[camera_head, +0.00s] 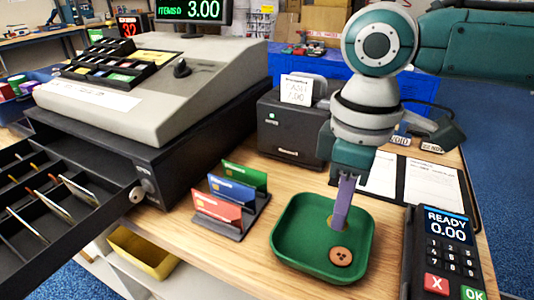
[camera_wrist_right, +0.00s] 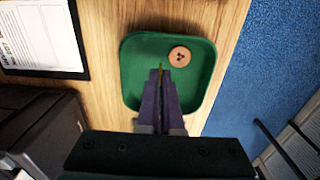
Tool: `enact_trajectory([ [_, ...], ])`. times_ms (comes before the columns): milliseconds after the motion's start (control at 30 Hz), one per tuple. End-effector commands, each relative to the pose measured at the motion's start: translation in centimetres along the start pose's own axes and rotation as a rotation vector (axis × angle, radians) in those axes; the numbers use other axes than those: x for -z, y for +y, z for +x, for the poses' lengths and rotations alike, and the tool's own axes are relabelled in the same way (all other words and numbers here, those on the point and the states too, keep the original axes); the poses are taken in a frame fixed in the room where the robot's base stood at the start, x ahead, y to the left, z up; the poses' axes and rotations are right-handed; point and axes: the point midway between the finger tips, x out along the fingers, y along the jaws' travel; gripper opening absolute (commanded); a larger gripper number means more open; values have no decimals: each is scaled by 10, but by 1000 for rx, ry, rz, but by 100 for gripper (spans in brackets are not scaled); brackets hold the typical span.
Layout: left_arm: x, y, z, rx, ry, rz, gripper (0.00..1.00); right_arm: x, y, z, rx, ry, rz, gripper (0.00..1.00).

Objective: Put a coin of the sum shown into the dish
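The green dish (camera_head: 288,222) stands on the wooden counter; it also shows in the wrist view (camera_wrist_right: 131,88). A brown coin with three dark dots (camera_head: 340,257) lies flat in it, near its front right in the head view. My right gripper (camera_head: 342,217) points down over the dish. Its purple fingers are close together on a thin gold-coloured coin (camera_wrist_right: 160,67), seen edge-on in the wrist view; its face is mostly hidden. I cannot tell whether this coin touches the dish. The register display (camera_head: 202,10) reads 3.00. My left gripper is not in view.
An open cash drawer (camera_head: 62,205) juts out at left. A card rack (camera_head: 246,218) stands left of the dish, a card terminal (camera_head: 443,250) right of it. A black printer (camera_head: 290,130) with a paper slip stands behind. The counter's right edge is close.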

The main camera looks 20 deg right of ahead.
Motion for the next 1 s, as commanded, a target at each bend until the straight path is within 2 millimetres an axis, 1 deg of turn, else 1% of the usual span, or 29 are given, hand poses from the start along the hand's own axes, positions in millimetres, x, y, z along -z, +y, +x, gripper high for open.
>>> enact_trajectory([
  [200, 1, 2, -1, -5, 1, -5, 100, 0, 0, -1, 0, 0, 0, 0],
  [233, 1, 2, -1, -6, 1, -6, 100, 0, 0, -1, 0, 0, 0, 6],
  [500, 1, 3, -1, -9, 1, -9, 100, 0, 0, -1, 0, 0, 0, 36],
  [533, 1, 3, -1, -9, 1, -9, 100, 0, 0, -1, 0, 0, 0, 38],
  [800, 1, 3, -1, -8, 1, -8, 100, 0, 0, -3, 0, 1, 0, 38],
  [867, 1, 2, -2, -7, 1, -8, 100, 1, 0, -9, 0, 3, 1, 38],
  [967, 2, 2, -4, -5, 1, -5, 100, 1, 0, -25, -2, 5, 0, 38],
  [1000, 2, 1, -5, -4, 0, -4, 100, 1, 1, -33, -3, 5, -1, 38],
])
